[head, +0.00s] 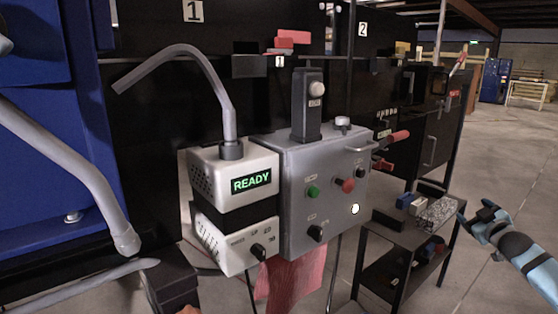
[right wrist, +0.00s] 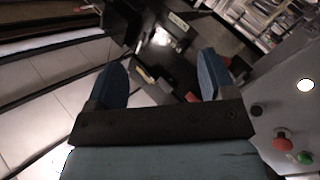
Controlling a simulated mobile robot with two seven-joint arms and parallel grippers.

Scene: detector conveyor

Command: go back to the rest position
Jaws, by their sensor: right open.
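My right gripper (head: 474,222) is at the right of the head view, its arm coming in from the lower right. It is open, with its blue fingers apart and nothing between them in the right wrist view (right wrist: 163,70). In the head view it is to the right of the small dark side table (head: 405,238), over the grey floor. I cannot tell the exact gap to the table. My left gripper does not show clearly in the head view; only a small bluish part is at the upper left edge.
A grey control box (head: 325,180) with green and red buttons stands mid-view; it shows at the right of the right wrist view (right wrist: 290,115). Left of it is a white unit (head: 232,178) reading READY with a bent grey tube. Floor (head: 500,260) around my right gripper looks clear.

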